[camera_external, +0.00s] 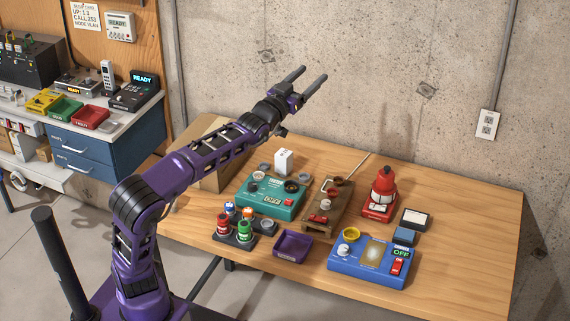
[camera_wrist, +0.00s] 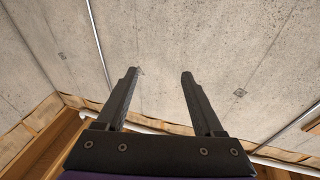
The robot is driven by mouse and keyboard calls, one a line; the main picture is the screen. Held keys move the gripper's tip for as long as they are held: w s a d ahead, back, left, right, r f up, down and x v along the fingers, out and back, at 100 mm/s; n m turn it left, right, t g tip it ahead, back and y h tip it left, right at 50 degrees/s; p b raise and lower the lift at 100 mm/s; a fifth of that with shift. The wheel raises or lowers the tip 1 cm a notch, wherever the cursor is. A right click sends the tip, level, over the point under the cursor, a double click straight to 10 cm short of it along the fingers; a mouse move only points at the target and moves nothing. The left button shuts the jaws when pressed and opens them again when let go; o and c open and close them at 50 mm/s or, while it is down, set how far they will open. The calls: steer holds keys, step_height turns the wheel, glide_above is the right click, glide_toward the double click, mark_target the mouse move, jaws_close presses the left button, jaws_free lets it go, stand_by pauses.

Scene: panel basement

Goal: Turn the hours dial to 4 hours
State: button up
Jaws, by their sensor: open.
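A teal box (camera_external: 270,207) with dark round dials on top and a small lit panel on its front stands on the wooden table. A blue box (camera_external: 345,267) with a pale knob (camera_external: 343,250), a red switch and a green "OFF" display stands nearer the front. The labels are too small to read, so I cannot tell which dial is the hours dial. My gripper (camera_external: 314,73) is raised high above the teal box, in front of the concrete wall. Its fingers are apart and empty. The wrist view shows both fingers (camera_wrist: 160,73) pointing at the wall.
A wooden board (camera_external: 341,209) with a red part stands between the boxes. A red lamp-like device (camera_external: 381,192), a purple tray (camera_external: 284,255), red and green jars (camera_external: 243,233) and a white block (camera_external: 283,161) crowd the table. The table's right side (camera_external: 465,230) is clear.

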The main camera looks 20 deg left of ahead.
step_height(320, 180, up, 6)
steer(key=w+d+n+t+h, duration=0.1)
steer(key=w+n+t, duration=0.1)
steer(key=t, duration=0.1)
steer(key=w+a+f+n+g+y+b, duration=0.1)
steer(key=w+a+f+n+y, duration=0.1)
steer(key=w+a+f+n, duration=0.3)
steer(key=w+a+n+g+y, duration=0.1)
steer(key=a+n+y, duration=0.15)
steer(key=a, duration=0.45)
steer(key=w+a+f+n+g+y+b, duration=0.1)
steer(key=w+a+f+n+y, duration=0.1)
steer(key=w+a+f+n, duration=0.3)
steer(key=w+d+f+m+g+h+p, duration=0.1)
steer(key=w+d+f+m+g+h, duration=0.15)
steer(key=d+g+h, duration=0.35)
steer(key=g+y+p, duration=0.4)
steer(key=g+y, duration=0.5)
steer(key=g, duration=0.1)
glide_toward(326, 202)
steer(key=shift+n, duration=0.3)
steer(key=b+x, duration=0.1)
steer(key=x, duration=0.7)
steer(key=shift+w+f, duration=0.1)
steer(key=shift+f, duration=0.1)
